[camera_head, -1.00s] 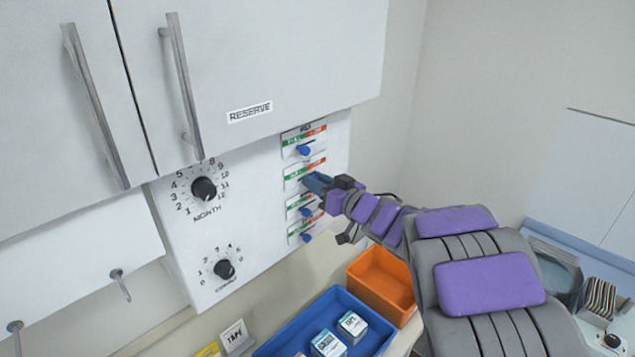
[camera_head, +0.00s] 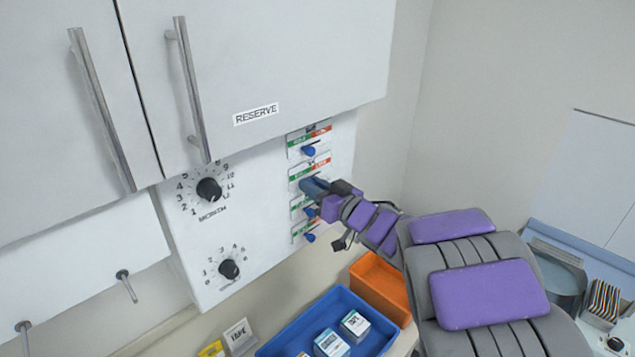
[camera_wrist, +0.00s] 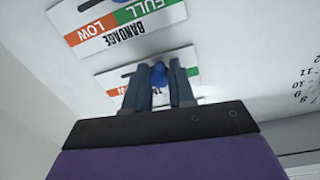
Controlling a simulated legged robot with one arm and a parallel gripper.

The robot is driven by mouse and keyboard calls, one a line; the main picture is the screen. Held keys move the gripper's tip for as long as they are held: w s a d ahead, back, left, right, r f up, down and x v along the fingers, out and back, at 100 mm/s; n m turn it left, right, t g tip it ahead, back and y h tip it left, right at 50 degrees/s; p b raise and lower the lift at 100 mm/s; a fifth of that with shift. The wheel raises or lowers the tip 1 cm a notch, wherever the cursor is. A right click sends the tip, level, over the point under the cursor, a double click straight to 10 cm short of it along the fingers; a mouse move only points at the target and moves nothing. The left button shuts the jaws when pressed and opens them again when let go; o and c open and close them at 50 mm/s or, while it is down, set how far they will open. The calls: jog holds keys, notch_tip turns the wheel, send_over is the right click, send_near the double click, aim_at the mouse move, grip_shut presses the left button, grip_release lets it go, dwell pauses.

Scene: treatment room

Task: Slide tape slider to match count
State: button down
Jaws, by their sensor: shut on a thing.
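A column of slider plates with green and red bands and blue knobs is on the white wall panel (camera_head: 270,225). My gripper (camera_head: 309,185) is at the second plate from the top (camera_head: 317,168). In the wrist view, my gripper (camera_wrist: 160,88) is shut on a blue slider knob (camera_wrist: 158,72), with one finger on each side. The held plate's name (camera_wrist: 105,86) is mostly hidden by the fingers. A neighbouring plate marked BANDAGE, FULL and LOW (camera_wrist: 120,25) shows upside down. The top slider's blue knob (camera_head: 310,151) is free.
Dials for month (camera_head: 208,190) and another count (camera_head: 229,268) are left of the sliders. The RESERVE cupboard (camera_head: 270,60) overhangs the panel. Below are a blue tray (camera_head: 282,338) with boxes, an orange bin (camera_head: 383,284) and a TAPE card (camera_head: 240,335).

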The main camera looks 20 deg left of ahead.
jog(key=shift+f, duration=0.15)
jog(key=c, duration=1.3)
grip_release()
jog(key=shift+s, duration=0.15)
jog(key=shift+o, duration=1.4)
jog(key=shift+s+d+r, duration=0.1)
jog(key=shift+s+r, duration=0.1)
jog(key=shift+o, duration=0.3)
jog(key=shift+w+f, duration=0.1)
jog(key=shift+w, duration=0.1)
jog(key=shift+s, duration=0.1)
jog(key=p+v, duration=0.1)
jog(key=v, duration=1.6)
jog(key=shift+d+f, duration=0.1)
